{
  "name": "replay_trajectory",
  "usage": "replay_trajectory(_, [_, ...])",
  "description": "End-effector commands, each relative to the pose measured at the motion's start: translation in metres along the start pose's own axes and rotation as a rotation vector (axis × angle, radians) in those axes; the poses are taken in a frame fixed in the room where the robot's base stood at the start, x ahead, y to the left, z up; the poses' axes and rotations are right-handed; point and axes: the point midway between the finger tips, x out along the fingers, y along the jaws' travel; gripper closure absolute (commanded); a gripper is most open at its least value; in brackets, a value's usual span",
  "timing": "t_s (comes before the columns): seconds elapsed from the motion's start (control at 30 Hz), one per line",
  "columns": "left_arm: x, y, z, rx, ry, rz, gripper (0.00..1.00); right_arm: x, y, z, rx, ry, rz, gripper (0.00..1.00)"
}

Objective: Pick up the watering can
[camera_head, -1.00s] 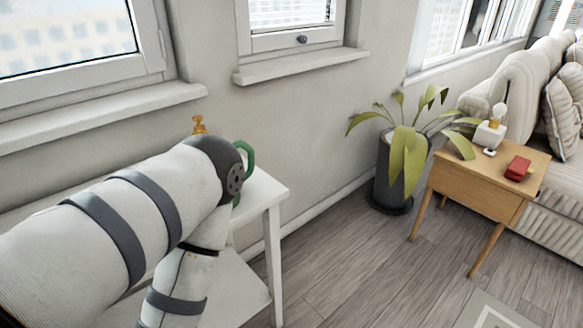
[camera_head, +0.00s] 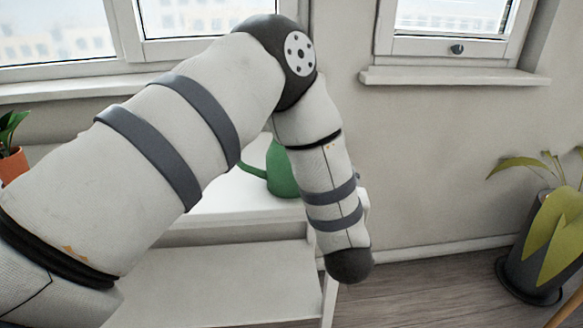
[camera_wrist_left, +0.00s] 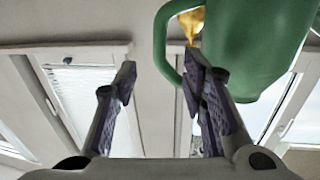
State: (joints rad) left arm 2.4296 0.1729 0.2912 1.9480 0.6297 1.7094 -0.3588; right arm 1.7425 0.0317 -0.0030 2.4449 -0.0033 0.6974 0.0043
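The green watering can (camera_head: 281,170) stands on the white table (camera_head: 222,205) in the head view, largely hidden behind my left arm. A thin green part of it sticks out to the left. In the left wrist view, the can's body (camera_wrist_left: 255,45) fills the upper right, with its looped handle (camera_wrist_left: 161,40) on its left. My left gripper (camera_wrist_left: 160,72) is open, its fingers on either side of the handle's strip in the picture. The right fingertip overlaps the loop's opening; I cannot tell the depth or any contact. My right gripper is not in view.
A golden-yellow thing (camera_wrist_left: 191,22) shows through the handle loop. An orange pot (camera_head: 12,165) with a plant is at the far left. A dark planter (camera_head: 535,250) stands on the floor at right. Windows and a wall are behind the table; a lower shelf (camera_head: 215,285) is below.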

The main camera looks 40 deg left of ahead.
Motion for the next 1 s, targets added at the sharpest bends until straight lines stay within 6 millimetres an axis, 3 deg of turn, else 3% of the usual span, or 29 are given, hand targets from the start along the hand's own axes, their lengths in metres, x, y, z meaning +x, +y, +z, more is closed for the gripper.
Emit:
replay_trajectory(0.43, [0.074,-0.002,-0.004,0.0,-0.003,0.002,0.62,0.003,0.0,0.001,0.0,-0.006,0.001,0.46])
replay_trajectory(0.7, [0.08,-0.002,-0.005,0.002,-0.003,0.005,0.62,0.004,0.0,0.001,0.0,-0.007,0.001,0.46])
replay_trajectory(0.87, [0.08,-0.002,-0.005,0.001,-0.003,0.005,0.96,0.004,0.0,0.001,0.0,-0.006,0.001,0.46])
replay_trajectory(0.9, [0.08,-0.002,-0.005,0.001,-0.003,0.005,1.0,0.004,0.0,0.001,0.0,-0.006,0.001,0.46])
replay_trajectory(1.0, [0.08,-0.002,-0.004,0.001,-0.003,0.005,1.0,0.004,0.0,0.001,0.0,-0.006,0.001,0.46])
